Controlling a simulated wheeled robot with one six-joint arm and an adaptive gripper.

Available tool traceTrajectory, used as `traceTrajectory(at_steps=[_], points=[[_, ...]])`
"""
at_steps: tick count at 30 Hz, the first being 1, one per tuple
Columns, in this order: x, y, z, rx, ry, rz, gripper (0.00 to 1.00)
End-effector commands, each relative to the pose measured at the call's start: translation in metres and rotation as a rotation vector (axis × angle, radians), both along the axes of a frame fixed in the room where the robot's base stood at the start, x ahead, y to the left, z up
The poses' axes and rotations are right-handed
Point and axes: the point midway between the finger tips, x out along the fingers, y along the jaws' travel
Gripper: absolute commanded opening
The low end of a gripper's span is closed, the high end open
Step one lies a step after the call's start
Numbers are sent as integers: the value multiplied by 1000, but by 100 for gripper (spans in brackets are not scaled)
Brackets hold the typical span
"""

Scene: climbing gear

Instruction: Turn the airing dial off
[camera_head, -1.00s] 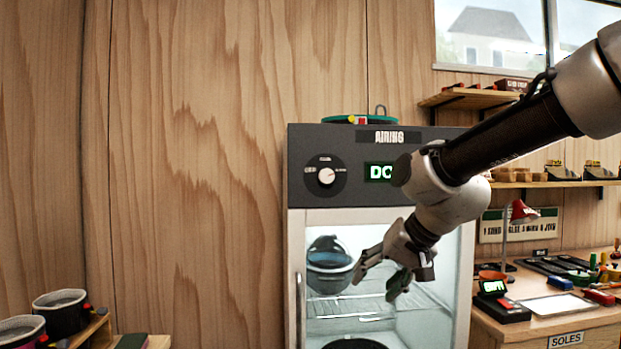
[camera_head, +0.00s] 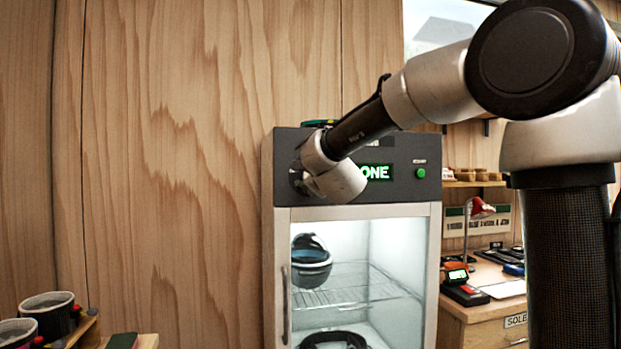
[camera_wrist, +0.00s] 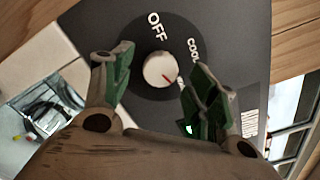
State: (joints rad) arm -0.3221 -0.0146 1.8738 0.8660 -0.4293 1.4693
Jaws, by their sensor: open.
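The airing dial, a white round knob (camera_wrist: 160,70) with a red pointer line on a black disc, shows in the wrist view. Its pointer is turned away from the OFF label (camera_wrist: 154,26), toward the lower right. My gripper (camera_wrist: 160,88) is open, with one green-padded finger on each side of the knob and a gap to it. In the head view my gripper (camera_head: 299,178) is at the cabinet's (camera_head: 268,240) dial panel, and my wrist hides the dial. The lit display (camera_head: 374,172) shows "ONE", its left part covered.
The glass door (camera_head: 350,265) below is shut, with a helmet (camera_head: 311,262) and a dark coiled item inside. A green button (camera_head: 421,173) is right of the display. A desk with a red lamp (camera_head: 481,208) stands at right. Bare wood wall lies left.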

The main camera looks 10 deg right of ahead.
Motion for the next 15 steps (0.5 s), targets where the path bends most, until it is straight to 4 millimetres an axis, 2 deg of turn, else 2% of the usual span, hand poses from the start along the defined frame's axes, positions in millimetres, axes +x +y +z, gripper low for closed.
traceTrajectory(at_steps=[3,6,14,15], points=[[14,-1,0,0,0,-1,58],[21,0,0,-1,-1,-1,58],[22,0,0,-2,0,0,58],[22,0,0,-2,-1,1,53]])
